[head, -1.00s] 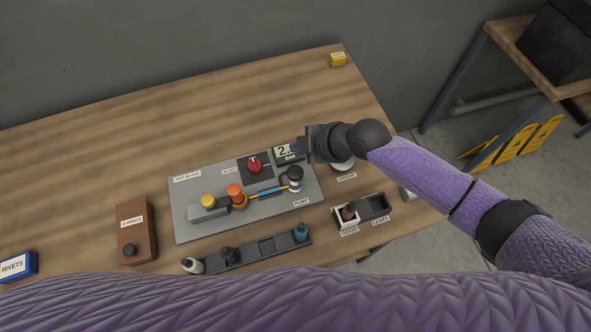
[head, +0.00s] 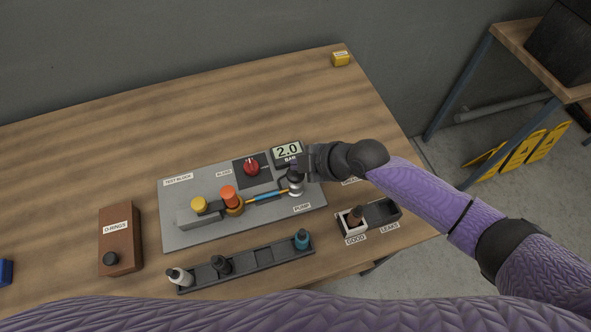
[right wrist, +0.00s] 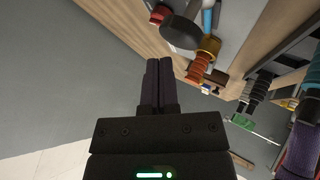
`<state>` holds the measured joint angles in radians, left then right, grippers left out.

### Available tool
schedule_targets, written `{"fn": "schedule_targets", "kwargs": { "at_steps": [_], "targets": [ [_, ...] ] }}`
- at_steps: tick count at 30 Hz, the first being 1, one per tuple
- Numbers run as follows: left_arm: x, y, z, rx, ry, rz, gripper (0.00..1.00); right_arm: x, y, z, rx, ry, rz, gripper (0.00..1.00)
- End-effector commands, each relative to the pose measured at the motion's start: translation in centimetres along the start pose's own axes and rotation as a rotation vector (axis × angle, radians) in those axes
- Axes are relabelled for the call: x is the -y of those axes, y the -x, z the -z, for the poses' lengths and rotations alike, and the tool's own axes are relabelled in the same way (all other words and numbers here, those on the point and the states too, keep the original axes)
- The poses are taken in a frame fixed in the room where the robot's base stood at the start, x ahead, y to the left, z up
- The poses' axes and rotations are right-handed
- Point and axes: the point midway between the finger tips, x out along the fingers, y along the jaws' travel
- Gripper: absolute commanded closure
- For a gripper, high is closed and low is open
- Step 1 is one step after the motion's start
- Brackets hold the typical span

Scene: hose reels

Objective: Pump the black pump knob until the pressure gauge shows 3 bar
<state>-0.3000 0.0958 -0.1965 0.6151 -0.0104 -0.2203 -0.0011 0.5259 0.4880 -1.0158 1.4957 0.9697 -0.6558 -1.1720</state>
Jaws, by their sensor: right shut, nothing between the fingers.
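The grey test block (head: 180,232) lies on the wooden table. Its pressure gauge (head: 287,151) reads 2.0 BAR. The black pump knob (head: 294,179) stands on a silver base at the right of the block, above the PUMP label. My right gripper (head: 301,172) is shut and empty, right at the knob and partly covering it; I cannot tell whether it touches. In the right wrist view the shut fingers (right wrist: 158,75) show with nothing between them, and a dark disc, likely the knob (right wrist: 181,33), is just beyond their tips. My left gripper is not in view.
On the block are a red bleed knob (head: 251,167), an orange cap (head: 229,196) and a yellow cap (head: 199,204). A dark rack (head: 247,263) with bottles lies in front. The GOOD and LEAKS tray (head: 383,212) is right, a brown box (head: 121,240) left.

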Motion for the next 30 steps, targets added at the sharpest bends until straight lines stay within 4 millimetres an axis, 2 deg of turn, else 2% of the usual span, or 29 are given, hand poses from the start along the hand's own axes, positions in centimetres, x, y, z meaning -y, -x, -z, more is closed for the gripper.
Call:
{"fn": "schedule_targets", "kwargs": {
  "at_steps": [15,30],
  "targets": [
    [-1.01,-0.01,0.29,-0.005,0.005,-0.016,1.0,0.01,-0.01,-0.01,0.0,0.0,0.0,1.0],
    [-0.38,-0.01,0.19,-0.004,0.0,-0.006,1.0,0.01,-0.01,-0.01,0.0,0.0,0.0,1.0]
  ]
}}
